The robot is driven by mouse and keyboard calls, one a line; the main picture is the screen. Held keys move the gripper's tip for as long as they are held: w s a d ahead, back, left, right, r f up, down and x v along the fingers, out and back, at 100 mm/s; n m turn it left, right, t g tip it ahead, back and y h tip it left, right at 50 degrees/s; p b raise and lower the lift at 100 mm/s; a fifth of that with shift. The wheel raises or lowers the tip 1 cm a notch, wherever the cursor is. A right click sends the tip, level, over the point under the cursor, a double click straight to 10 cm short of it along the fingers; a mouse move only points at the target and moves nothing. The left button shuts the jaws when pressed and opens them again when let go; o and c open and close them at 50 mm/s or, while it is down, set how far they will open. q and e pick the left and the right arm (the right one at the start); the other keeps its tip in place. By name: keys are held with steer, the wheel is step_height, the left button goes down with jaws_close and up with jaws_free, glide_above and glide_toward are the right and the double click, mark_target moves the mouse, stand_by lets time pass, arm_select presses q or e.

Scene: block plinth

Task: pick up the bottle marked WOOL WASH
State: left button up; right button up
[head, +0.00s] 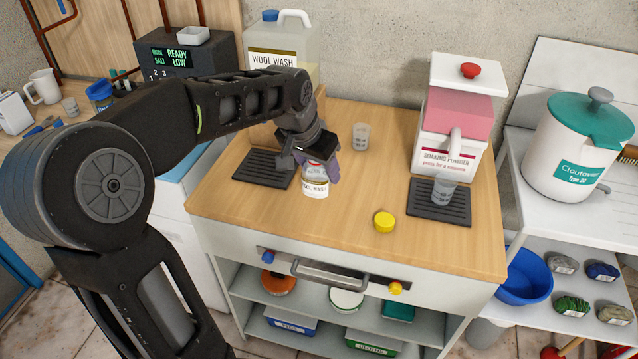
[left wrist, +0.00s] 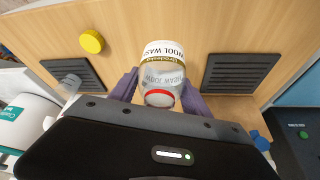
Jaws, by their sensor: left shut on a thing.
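The small bottle marked WOOL WASH (head: 315,188) is whitish with a pale label and appears upright over the wooden worktop (head: 340,235). In the left wrist view the bottle (left wrist: 162,62) shows its label and a red ring near its top. My left gripper (head: 322,166) is shut on the bottle, with purple fingers at its two sides; the fingers (left wrist: 160,88) also show in the wrist view. I cannot tell whether its base touches the worktop. A large jug behind (head: 285,48) also reads WOOL WASH. My right gripper is not in view.
A yellow cap (head: 384,222) and a clear cup (head: 361,137) stand on the worktop. Dark ribbed mats lie left (head: 258,172) and right (head: 425,209). A soaking powder box (head: 447,150) stands at right, with a dispenser cup before it. The front middle is clear.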

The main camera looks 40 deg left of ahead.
arm_select(q)
steer(key=shift+r, duration=1.85)
